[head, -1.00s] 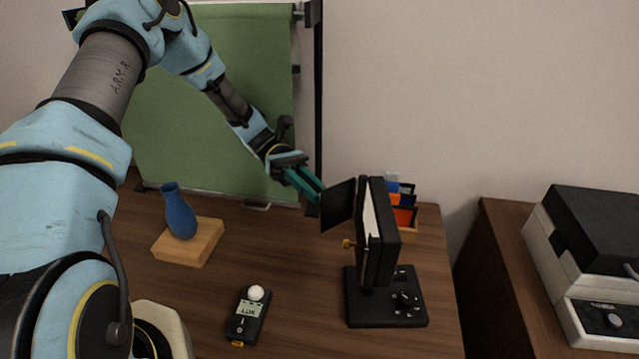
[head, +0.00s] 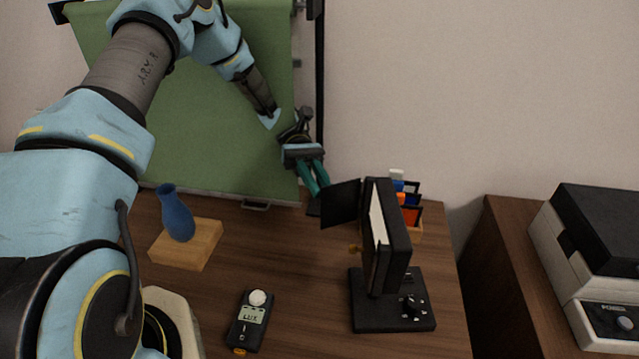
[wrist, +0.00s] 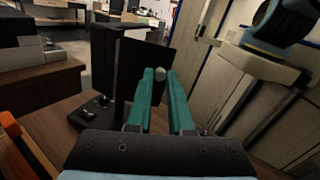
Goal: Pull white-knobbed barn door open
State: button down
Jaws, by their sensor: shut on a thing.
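The black barn door (head: 341,204) stands out from the left edge of the light panel (head: 392,235) on its black base. In the wrist view the barn door (wrist: 141,62) is a dark plate beyond my fingers, with a small white knob (wrist: 160,74) between the fingertips. My gripper (head: 320,191) reaches down from the back left with its teal fingers at the door's left side. It is shut on the white knob. The knob is hidden in the head view. A brass knob (head: 354,247) sits lower, left of the panel.
A blue vase (head: 175,214) stands on a wooden block (head: 185,245). A light meter (head: 250,320) lies at the front. A holder with coloured cards (head: 411,212) stands behind the panel. A green backdrop (head: 200,130) hangs behind my arm. The table between vase and panel is mostly clear.

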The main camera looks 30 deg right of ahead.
jog(key=c, duration=0.8)
grip_release()
jog(key=shift+h, duration=0.4)
